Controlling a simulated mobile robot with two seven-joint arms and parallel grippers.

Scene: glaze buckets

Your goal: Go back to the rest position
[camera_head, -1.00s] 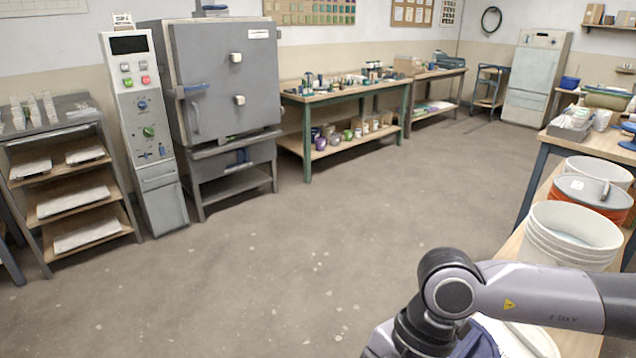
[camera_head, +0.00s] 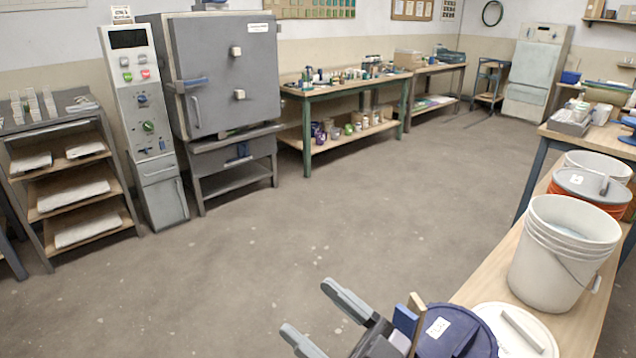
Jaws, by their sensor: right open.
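My right gripper (camera_head: 311,312) is at the bottom middle of the head view. Its two grey fingers are spread apart with nothing between them, over the floor and left of the bench. My left gripper is out of view. A white bucket (camera_head: 558,268) stands upright and open on the low wooden bench at the right, with pale contents inside. A round dark blue lid (camera_head: 450,338) with a white label and a white lid (camera_head: 538,338) with a bar handle lie at the bottom, right of the gripper.
Behind the white bucket stand an orange bucket (camera_head: 610,208) with a grey lid and another white bucket (camera_head: 610,163). The low bench (camera_head: 500,268) lies along the right. A kiln (camera_head: 225,80) and a shelf rack (camera_head: 75,185) stand at the left. The middle floor (camera_head: 330,225) is clear.

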